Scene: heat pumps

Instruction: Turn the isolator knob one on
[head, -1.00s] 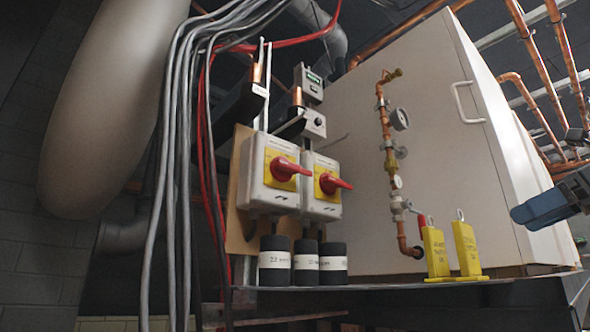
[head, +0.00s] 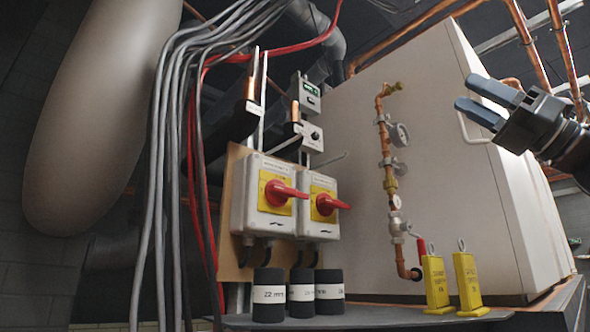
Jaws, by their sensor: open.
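Two white isolator boxes with yellow plates and red knobs are mounted side by side on a wooden board (head: 234,215). The left red isolator knob (head: 282,192) and the right red isolator knob (head: 330,204) both have their handles pointing right, about level. I cannot read which is number one. My gripper (head: 477,102) is at the upper right, in front of the white cabinet. It is open and empty, its two blue-grey fingers pointing left, well apart from both knobs.
Black labelled cylinders (head: 269,295) stand on the shelf (head: 390,318) below the isolators. Two yellow padlock-like blocks (head: 436,284) stand right of them. Copper pipework with a gauge (head: 399,134) fronts the white cabinet (head: 445,200). Grey and red cables (head: 170,130) hang at left.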

